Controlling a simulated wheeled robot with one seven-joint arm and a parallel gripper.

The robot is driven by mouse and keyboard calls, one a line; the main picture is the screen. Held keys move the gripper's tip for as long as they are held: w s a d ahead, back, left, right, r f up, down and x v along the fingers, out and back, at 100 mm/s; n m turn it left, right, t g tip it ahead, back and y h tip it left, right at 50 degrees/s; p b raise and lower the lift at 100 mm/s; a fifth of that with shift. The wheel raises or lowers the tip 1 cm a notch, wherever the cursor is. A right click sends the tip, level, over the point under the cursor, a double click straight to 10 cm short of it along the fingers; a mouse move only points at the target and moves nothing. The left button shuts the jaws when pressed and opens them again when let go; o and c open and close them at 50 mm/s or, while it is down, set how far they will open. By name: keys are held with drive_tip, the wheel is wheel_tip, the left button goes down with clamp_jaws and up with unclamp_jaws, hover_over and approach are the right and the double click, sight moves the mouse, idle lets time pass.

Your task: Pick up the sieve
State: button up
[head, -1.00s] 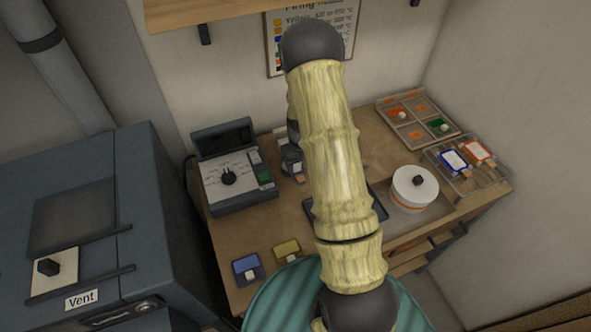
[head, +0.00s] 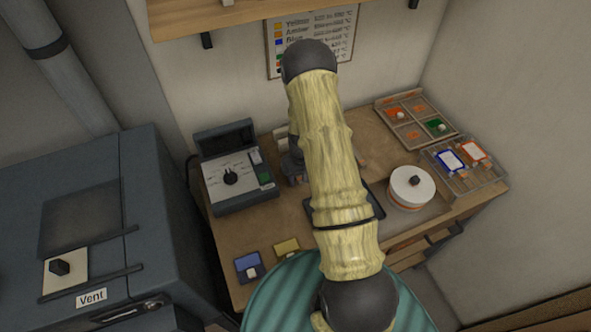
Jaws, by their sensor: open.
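I cannot make out a sieve for certain; part of the bench is hidden behind my raised arm. My gripper (head: 294,168) shows only in part, as a dark grey piece at the left edge of my arm, over the back middle of the bench. Its fingertips are mostly hidden. I see nothing held in it.
A control box (head: 238,178) stands at the bench's left. A dark tray (head: 376,192) is partly behind my arm. Blue (head: 249,266) and yellow (head: 286,247) blocks lie in front. A divided tray (head: 416,121) and a clear rack (head: 466,166) are right. A grey kiln (head: 80,220) bounds the left.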

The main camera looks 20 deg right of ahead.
clamp_jaws()
drive_tip(key=shift+r, duration=0.15)
wheel_tip(320, 180, up, 10)
drive_tip(key=b, duration=0.3)
idle(0.4)
drive_tip(key=shift+f, duration=0.2)
idle(0.4)
